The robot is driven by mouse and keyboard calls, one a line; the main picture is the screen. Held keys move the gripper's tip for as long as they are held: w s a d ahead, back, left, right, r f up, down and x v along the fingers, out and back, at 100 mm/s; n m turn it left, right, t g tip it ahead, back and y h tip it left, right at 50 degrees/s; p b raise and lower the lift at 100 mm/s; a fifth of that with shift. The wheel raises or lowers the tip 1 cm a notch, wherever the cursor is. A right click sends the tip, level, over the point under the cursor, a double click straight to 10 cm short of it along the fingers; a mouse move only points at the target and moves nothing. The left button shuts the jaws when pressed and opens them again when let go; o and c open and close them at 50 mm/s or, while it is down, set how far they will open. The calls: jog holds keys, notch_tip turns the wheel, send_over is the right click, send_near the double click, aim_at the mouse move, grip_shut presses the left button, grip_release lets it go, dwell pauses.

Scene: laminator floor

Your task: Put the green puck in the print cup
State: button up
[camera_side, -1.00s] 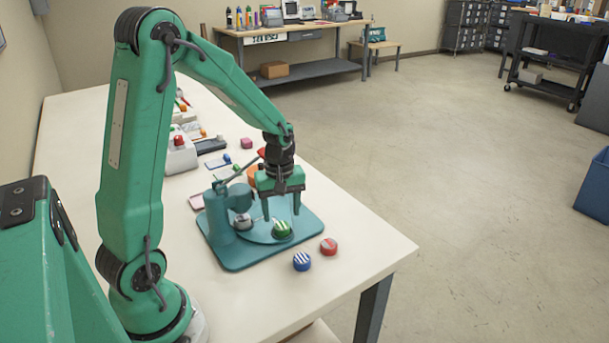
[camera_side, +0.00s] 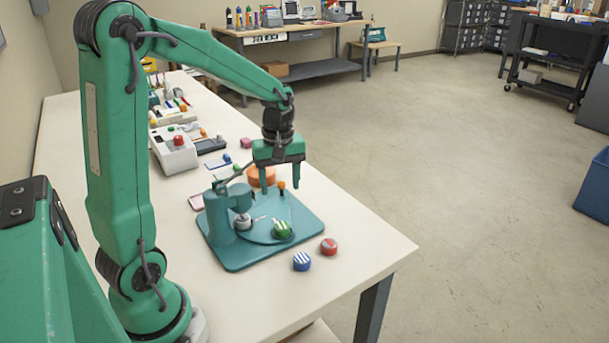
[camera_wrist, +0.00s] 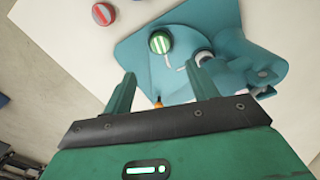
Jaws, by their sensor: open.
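The green puck (camera_side: 283,229), with white stripes on top, sits on the round plate of the teal press (camera_side: 237,262). It also shows in the wrist view (camera_wrist: 160,42), ahead of my fingers. A small silver-grey round part (camera_side: 243,222) is beside it under the press head, in the wrist view (camera_wrist: 204,58) too. I cannot tell for sure which part is the print cup, or whether the puck sits in a recess. My gripper (camera_side: 281,188) is open and empty, above and behind the puck, apart from it. It shows in the wrist view (camera_wrist: 162,73).
A blue puck (camera_side: 302,261) and a red puck (camera_side: 329,246) stand on the white table (camera_side: 345,215) in front of the press. An orange-tipped lever (camera_side: 281,185) is near my fingers. An orange round thing (camera_side: 262,177) and a white box (camera_side: 174,150) are farther back.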

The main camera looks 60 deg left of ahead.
jog(key=s+d+r+m+t, duration=0.5)
jog(key=s+d+r+m, duration=0.4)
jog(key=s+d+m, duration=0.3)
jog(key=m, duration=0.2)
jog(key=shift+d+r+m+t, duration=0.2)
jog(key=shift+r+m+t, duration=0.1)
jog(key=shift+m, duration=0.1)
